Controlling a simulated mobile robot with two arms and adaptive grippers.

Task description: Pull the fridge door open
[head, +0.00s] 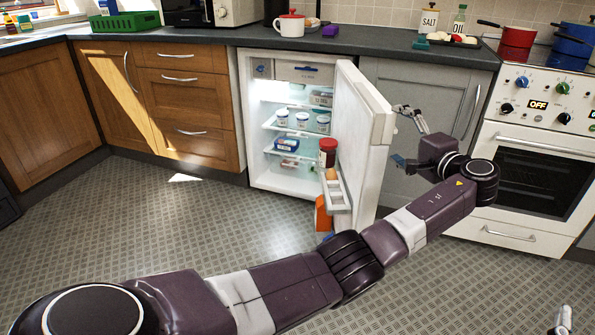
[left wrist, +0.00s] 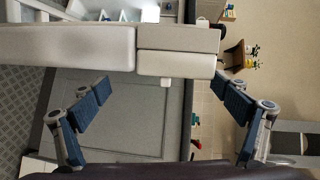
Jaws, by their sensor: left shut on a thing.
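The white fridge (head: 247,130) stands under the counter with its door (head: 360,115) swung wide open to the right. Its lit shelves show tubs and packs; the door's inner racks hold a red-lidded jar, an egg and an orange carton.
A grey cupboard (head: 440,85) is behind my left gripper, with the white oven (head: 540,150) to its right. Wooden cabinets (head: 190,105) stand left of the fridge. The counter holds a mug (head: 291,25) and other items. The tiled floor (head: 150,230) before the fridge is clear.

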